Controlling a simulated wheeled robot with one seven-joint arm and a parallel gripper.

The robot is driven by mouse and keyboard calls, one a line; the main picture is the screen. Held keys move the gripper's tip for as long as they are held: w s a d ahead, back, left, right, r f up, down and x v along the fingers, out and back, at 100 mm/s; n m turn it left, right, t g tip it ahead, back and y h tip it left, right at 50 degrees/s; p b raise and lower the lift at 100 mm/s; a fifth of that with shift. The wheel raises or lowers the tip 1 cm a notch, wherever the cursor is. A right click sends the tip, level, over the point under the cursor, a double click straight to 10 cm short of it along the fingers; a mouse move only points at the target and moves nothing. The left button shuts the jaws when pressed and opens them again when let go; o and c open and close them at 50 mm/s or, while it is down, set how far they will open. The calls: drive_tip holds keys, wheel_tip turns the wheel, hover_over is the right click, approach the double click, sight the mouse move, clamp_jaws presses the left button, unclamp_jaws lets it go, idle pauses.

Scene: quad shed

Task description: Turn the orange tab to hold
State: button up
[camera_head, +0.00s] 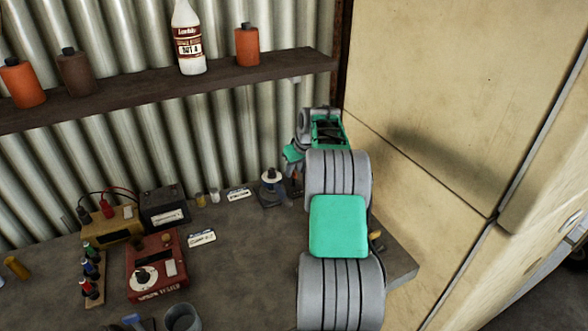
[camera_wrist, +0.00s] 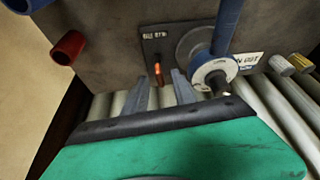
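The orange tab (camera_wrist: 158,71) is a small upright piece on a dark plate (camera_wrist: 155,48) with pale lettering, seen in the wrist view. My gripper (camera_wrist: 162,88) points at it with its two grey fingers apart, one on each side of the tab's line. The fingers look empty, and I cannot tell whether either touches the tab. Beside the tab a grey round base carries a blue post and a white ring (camera_wrist: 214,72). In the head view this fixture (camera_head: 271,187) stands on the bench, left of my arm; the tab is not clear there.
A red meter box (camera_head: 157,267), a yellow box (camera_head: 113,224) and a black box (camera_head: 165,208) stand on the bench to the left. A shelf (camera_head: 130,92) with bottles hangs above. A beige cabinet wall (camera_head: 440,110) is close on the right.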

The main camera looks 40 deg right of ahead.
drive_tip(key=shift+w+f, duration=0.2)
drive_tip(key=shift+f, duration=0.25)
clamp_jaws()
idle(0.3)
